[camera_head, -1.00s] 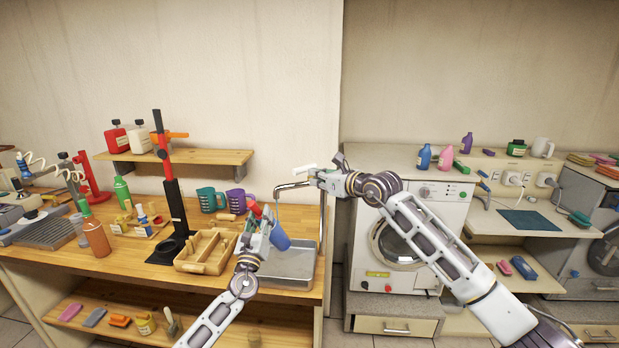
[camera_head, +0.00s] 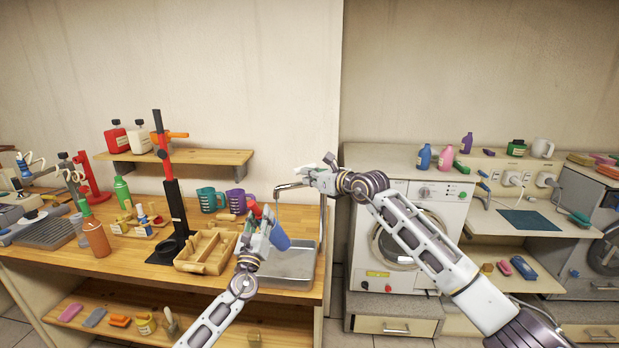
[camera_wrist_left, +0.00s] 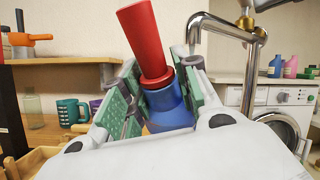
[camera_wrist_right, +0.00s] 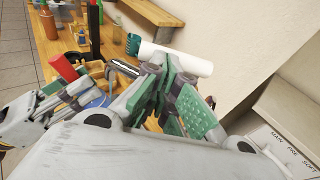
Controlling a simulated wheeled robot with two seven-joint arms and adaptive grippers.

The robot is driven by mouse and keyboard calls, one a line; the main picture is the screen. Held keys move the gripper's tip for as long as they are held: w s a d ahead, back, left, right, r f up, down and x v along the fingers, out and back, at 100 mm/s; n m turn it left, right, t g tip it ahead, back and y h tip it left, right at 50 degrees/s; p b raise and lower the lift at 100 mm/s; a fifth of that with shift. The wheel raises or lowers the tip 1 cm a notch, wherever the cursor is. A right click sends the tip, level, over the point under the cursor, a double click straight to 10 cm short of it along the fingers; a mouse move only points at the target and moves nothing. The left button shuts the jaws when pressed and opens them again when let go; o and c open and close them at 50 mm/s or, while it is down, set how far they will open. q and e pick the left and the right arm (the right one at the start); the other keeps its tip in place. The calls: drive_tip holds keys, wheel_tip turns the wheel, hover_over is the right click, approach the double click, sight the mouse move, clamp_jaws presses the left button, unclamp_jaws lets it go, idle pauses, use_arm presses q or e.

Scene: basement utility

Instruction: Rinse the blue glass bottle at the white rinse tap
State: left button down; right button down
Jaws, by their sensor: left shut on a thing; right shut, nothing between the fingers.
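My left gripper (camera_head: 262,234) is shut on the blue bottle (camera_head: 279,238), which is tilted under the tap's spout. In the left wrist view the blue bottle (camera_wrist_left: 168,108) sits between the green finger pads, with a red upper part (camera_wrist_left: 143,40). The metal rinse tap (camera_head: 288,186) rises beside the sink tray, and a thin bluish stream shows below its spout. My right gripper (camera_head: 320,178) is shut and empty at the tap's white handle. In the right wrist view the white handle (camera_wrist_right: 175,58) lies just beyond the closed fingers; contact is unclear.
The metal sink tray (camera_head: 290,272) lies below the bottle. A wooden caddy (camera_head: 205,252), teal cup (camera_head: 210,200) and purple cup (camera_head: 236,200) stand left of it. A red-and-black stand (camera_head: 172,190) rises behind. A washing machine (camera_head: 402,240) stands right, under my right arm.

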use_arm(q)
drive_tip(key=shift+r, duration=0.15)
use_arm(e)
drive_tip(key=shift+w+a, duration=0.2)
drive_tip(key=shift+a, duration=0.8)
drive_tip(key=shift+s+d, duration=0.1)
drive_tip(key=shift+s, duration=0.05)
drive_tip(key=s+d+r, duration=0.2)
drive_tip(key=s+d, duration=0.4)
drive_tip(key=s, duration=0.5)
drive_tip(key=shift+s+r, duration=0.35)
drive_tip(key=shift+d, duration=0.1)
use_arm(q)
drive_tip(key=shift+s+a, duration=0.1)
drive_tip(key=shift+s, duration=0.05)
idle(0.3)
drive_tip(key=s+a, duration=0.5)
drive_tip(key=s, duration=0.1)
use_arm(e)
drive_tip(key=shift+r, duration=0.1)
idle(1.2)
idle(1.5)
